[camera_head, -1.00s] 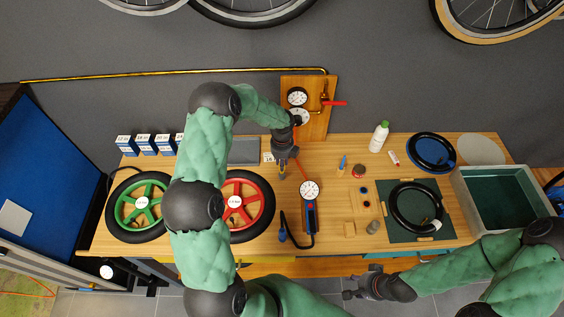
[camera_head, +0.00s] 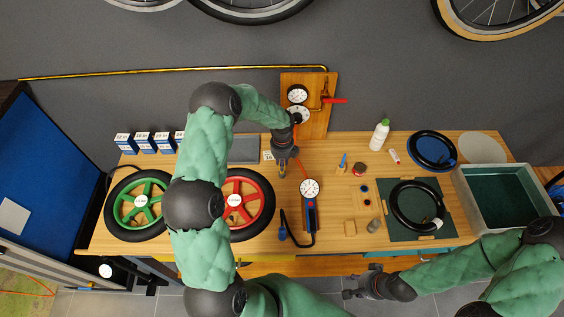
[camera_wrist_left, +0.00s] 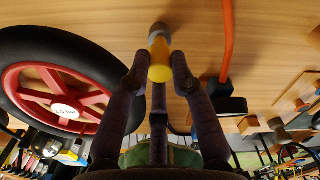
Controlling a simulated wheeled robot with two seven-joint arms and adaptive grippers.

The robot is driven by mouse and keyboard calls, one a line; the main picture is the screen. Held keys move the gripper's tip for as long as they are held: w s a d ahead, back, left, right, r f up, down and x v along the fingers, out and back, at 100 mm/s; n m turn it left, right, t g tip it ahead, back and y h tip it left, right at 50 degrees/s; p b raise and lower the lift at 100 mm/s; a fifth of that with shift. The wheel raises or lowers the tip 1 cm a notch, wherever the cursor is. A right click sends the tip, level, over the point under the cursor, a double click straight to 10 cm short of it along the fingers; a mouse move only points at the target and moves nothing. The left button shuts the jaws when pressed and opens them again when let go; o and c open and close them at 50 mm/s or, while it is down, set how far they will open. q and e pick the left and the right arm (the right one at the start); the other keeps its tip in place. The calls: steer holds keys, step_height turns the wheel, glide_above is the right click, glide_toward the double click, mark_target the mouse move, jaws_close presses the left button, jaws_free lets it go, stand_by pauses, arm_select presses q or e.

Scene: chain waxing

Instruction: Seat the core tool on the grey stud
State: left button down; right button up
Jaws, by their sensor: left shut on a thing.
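My left gripper (camera_head: 283,168) hangs over the middle of the bench, right of the red-spoked wheel. In the left wrist view its fingers (camera_wrist_left: 159,72) are shut on the core tool (camera_wrist_left: 159,58), a small piece with a yellow body and a darker end pointing away from the palm. In the head view the tool is mostly lost among the fingers. My right gripper (camera_head: 354,288) is off the bench's front edge, its fingers apart and empty. I cannot single out the grey stud for certain; a small grey cylinder (camera_head: 373,226) stands near the green mat.
The red-spoked wheel (camera_head: 264,207) lies left of the gripper. A gauge (camera_head: 309,188) with an orange-red hose (camera_wrist_left: 228,40) lies to the right. A wooden board (camera_head: 318,126) with dials and a red lever stands behind. Small wooden blocks (camera_head: 350,228) and a green mat (camera_head: 400,235) lie further right.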

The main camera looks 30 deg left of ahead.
arm_select(q)
steer(key=c, duration=1)
jaws_free()
step_height(320, 180, up, 12)
